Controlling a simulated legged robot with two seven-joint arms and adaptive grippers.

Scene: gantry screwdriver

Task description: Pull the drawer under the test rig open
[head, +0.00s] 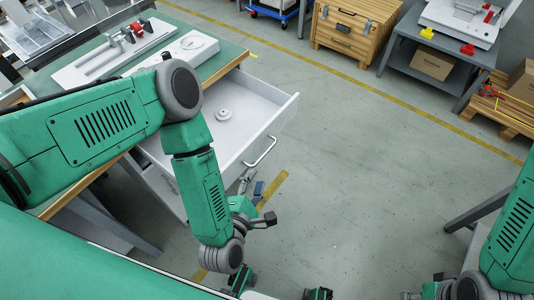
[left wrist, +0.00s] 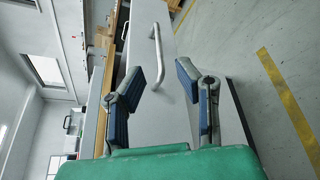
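The drawer (head: 282,116) under the test rig (head: 120,48) stands pulled well out of the green-topped bench. Its bar handle (head: 262,152) is on the front panel and also shows in the left wrist view (left wrist: 156,55). My left gripper (head: 258,204) is just in front of and below the drawer front. In the left wrist view its two blue-padded fingers (left wrist: 160,82) are spread wide, with nothing between them. The handle lies beyond the fingertips, apart from them. My right arm is at the lower right of the head view; its gripper cannot be made out clearly.
A small round white part (head: 224,115) lies in the drawer. My left arm hides part of the drawer and bench (head: 215,58). Open grey floor lies to the right. A wooden crate (head: 352,28) and a grey table (head: 440,45) stand at the back.

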